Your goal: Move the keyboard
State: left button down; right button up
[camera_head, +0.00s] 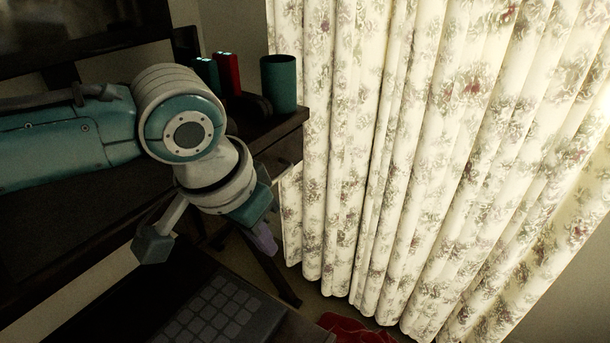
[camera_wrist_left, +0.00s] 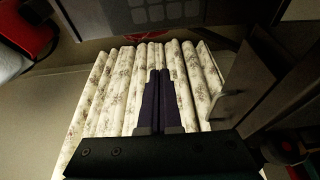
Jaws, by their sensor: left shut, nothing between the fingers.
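A dark flat slab with a grid of grey square keys (camera_head: 215,313) lies at the bottom of the head view and looks like the keyboard. Its left part is in deep shadow and its lower edge is cut off by the frame. Keys also show at the top of the left wrist view (camera_wrist_left: 155,12). My left gripper (camera_head: 265,243) hangs beyond the keys, near the curtain, and looks apart from the slab. Its purple fingers are together and empty, as the left wrist view also shows (camera_wrist_left: 160,98). My right gripper is in neither view.
A floral curtain (camera_head: 430,150) fills the right side. A dark desk (camera_head: 285,127) bears a teal cup (camera_head: 279,84), a red box (camera_head: 228,73) and a teal box (camera_head: 206,74). Red cloth (camera_head: 352,328) lies on the floor at the bottom. A dark leg stands near my gripper.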

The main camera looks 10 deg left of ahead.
pick_arm(q)
jog(key=shift+s+a+f+b, duration=0.15)
jog(key=shift+s+f+b, duration=0.15)
jog(key=shift+f, duration=0.5)
jog(key=shift+s+a+f+b, duration=0.15)
jog(key=shift+s+f, duration=0.2)
jog(key=shift+f, duration=0.5)
jog(key=shift+s+a+f+b, duration=0.1)
jog(key=shift+s+f+b, duration=0.2)
jog(key=shift+f, duration=0.5)
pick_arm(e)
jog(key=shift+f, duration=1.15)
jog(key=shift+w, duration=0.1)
